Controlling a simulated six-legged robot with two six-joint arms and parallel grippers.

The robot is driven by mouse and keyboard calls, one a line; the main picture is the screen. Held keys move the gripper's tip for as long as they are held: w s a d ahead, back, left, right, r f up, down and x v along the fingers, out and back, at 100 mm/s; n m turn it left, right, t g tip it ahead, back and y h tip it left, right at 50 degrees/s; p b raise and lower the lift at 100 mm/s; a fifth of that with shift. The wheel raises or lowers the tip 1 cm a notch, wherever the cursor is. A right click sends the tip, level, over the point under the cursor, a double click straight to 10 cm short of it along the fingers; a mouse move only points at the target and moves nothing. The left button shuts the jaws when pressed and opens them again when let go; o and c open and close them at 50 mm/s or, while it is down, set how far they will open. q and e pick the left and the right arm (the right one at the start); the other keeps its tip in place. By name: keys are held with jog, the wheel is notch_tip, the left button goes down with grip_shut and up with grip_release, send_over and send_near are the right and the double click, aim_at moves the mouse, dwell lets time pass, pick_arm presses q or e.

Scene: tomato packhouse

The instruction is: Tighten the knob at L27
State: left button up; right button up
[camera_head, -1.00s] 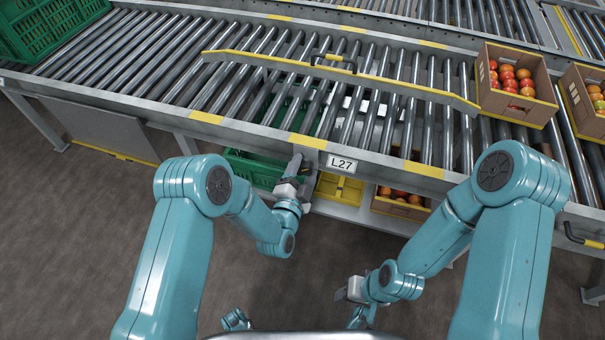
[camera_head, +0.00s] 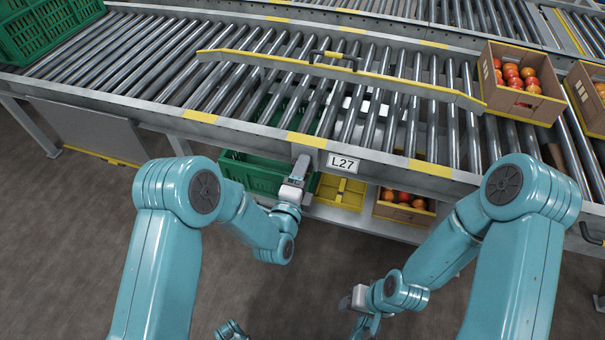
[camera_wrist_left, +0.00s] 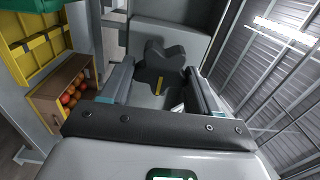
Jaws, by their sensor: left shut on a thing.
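The L27 label (camera_head: 342,163) is on the near side rail of the roller conveyor. My left gripper (camera_head: 300,168) is at the rail just left of this label. In the left wrist view, a dark lobed knob (camera_wrist_left: 163,62) with a yellow mark sits between the two fingers of my left gripper (camera_wrist_left: 162,88), which is shut on it. In the head view the knob is hidden behind the gripper. My right gripper (camera_head: 352,300) hangs low, away from the rail; its fingers are too small to judge.
A yellow guide bar (camera_head: 330,70) with a black handle lies across the rollers. A cardboard box of tomatoes (camera_head: 487,80) stands on the conveyor at right. Below the rail are a green crate (camera_head: 245,172), a yellow tray (camera_head: 338,192) and another tomato box (camera_head: 400,213).

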pick_arm(q)
jog(key=shift+f, duration=0.1)
dwell(0.4)
jog(key=o, duration=1.1)
jog(key=shift+c, duration=0.2)
jog(key=shift+s, duration=0.1)
jog(key=p+v, duration=0.2)
jog(key=v, duration=1)
